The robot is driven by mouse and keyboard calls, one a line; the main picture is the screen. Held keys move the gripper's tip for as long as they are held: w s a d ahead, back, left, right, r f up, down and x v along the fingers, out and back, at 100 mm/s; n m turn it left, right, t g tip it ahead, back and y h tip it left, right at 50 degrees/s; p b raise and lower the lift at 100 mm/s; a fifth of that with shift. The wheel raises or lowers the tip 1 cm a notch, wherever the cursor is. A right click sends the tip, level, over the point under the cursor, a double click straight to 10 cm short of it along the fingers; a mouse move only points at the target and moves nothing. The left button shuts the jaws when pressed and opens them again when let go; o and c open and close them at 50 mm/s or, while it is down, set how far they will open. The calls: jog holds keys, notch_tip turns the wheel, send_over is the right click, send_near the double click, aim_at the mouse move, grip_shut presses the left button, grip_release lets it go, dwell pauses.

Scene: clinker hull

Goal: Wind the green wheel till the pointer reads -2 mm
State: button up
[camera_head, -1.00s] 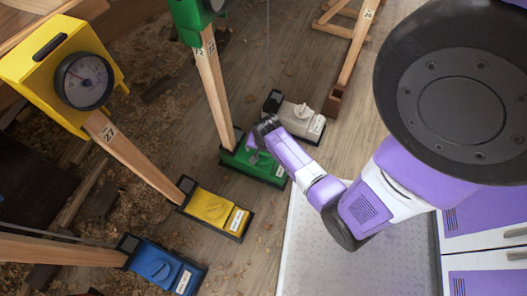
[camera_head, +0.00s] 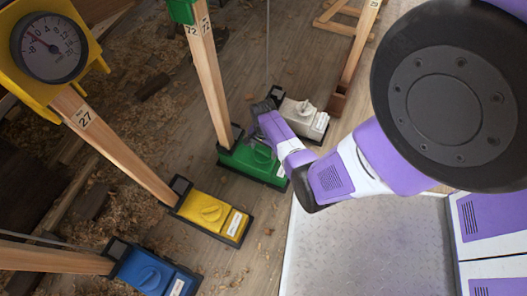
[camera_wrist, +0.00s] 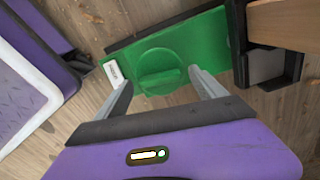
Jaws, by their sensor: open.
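The green wheel (camera_wrist: 158,62) is a round knob with a raised grip bar on top of the green box (camera_wrist: 205,40). In the wrist view my gripper (camera_wrist: 158,80) is open, its two grey fingers reaching to either side of the wheel's near part. I cannot tell whether they touch it. In the head view the green box (camera_head: 235,157) stands on the floor at the foot of a wooden post, with my wrist above it, partly hiding the wheel. The green gauge housing (camera_head: 181,10) is cut off at the top edge; its pointer is out of view.
A yellow box (camera_head: 209,211) and a blue box (camera_head: 150,272) with similar knobs stand nearer, a white one (camera_head: 300,115) beyond. A yellow gauge (camera_head: 50,47) tops a post marked 27 at left. Wooden posts rise between the boxes. A metal plate (camera_head: 365,240) lies at lower right.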

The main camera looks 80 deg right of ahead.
jog(key=shift+f, duration=0.2)
jog(key=shift+c, duration=0.2)
jog(key=c, duration=1.3)
jog(key=n+p, duration=0.1)
jog(key=n, duration=0.1)
jog(key=shift+a+r+n, duration=0.1)
jog(key=shift+n, duration=0.2)
jog(key=n+p, duration=0.1)
jog(key=n, duration=0.2)
jog(key=shift+n+p, duration=0.3)
jog(key=shift+p, duration=0.05)
jog(key=n+p, duration=0.1)
jog(key=n, duration=0.5)
jog(key=shift+n, duration=0.4)
